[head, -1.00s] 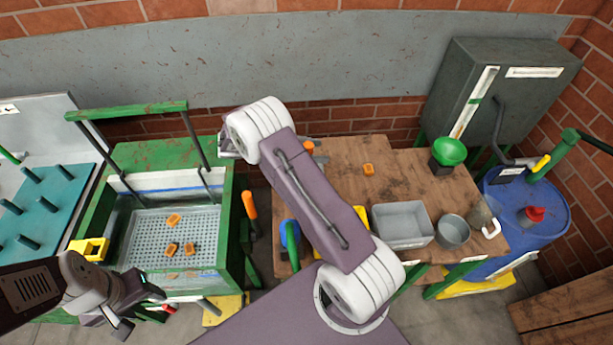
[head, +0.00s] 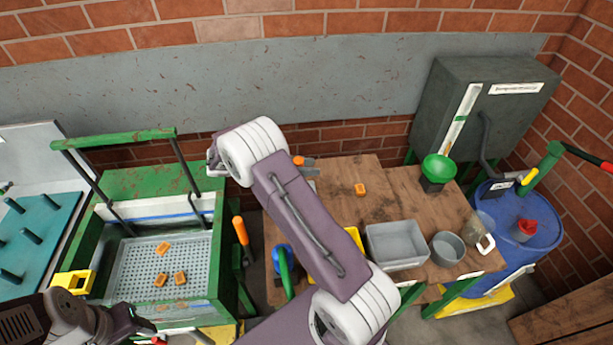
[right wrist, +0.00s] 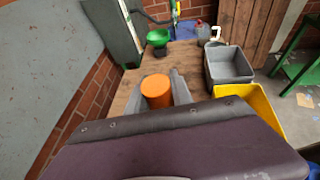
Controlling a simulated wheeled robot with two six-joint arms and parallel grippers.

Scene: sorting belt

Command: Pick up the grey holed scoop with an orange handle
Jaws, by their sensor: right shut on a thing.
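My right gripper (right wrist: 157,98) is shut on an orange handle (right wrist: 157,88), which stands between its two grey fingers in the right wrist view. The same handle shows as a small orange end (head: 298,160) beside my right arm in the head view, in front of the back wall. The grey holed part of the scoop is not visible; my arm link covers much of that area. My left gripper (head: 138,323) is at the lower left, in front of the tank; whether its jaws are open cannot be made out.
A green tank (head: 226,262) with a perforated tray (head: 135,262) holds several orange pieces. Another orange handle (head: 240,231) stands beside it. The wooden table (head: 330,190) bears an orange block (head: 360,189), a grey bin (head: 395,243), a grey pot (head: 447,247) and a green funnel (head: 439,168).

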